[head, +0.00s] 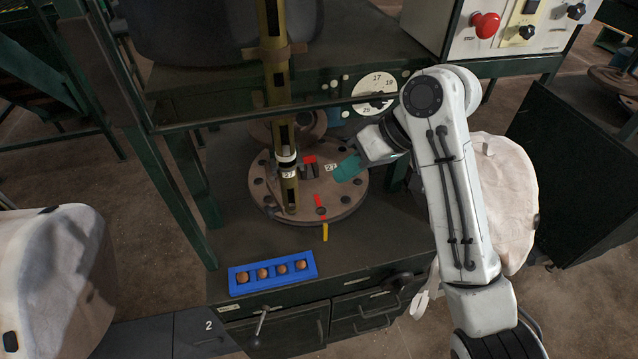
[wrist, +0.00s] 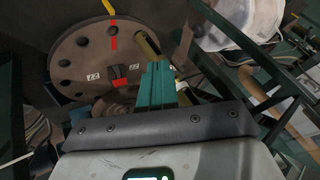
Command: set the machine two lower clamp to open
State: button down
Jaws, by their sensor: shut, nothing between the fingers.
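My gripper (head: 348,168) has teal fingers, shut and empty, at the right part of a round brown plate (head: 335,205) on the dark bench. In the wrist view the teal fingers (wrist: 157,75) point at the same plate (wrist: 75,45). The plate has holes, small number labels, a red block (head: 310,159) and a red strip (head: 319,204); a yellow strip (head: 325,232) lies at its front edge. A small lever with a ball end (head: 260,325) is on the bench front. No label reading lower clamp is legible, so I cannot tell which part that is.
An olive slotted post (head: 278,90) rises at the plate. A blue tray (head: 240,285) of round brown pieces lies at front left. A control box with a red stop button (head: 485,25) is at upper right. White bags hang at left (head: 50,290) and right (head: 510,200).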

jog(key=s+a+f+p, duration=0.1)
jog(key=a+f+p, duration=0.1)
jog(key=a+f, duration=0.6)
jog(key=shift+a, duration=0.65)
jog(key=shift+s, duration=0.1)
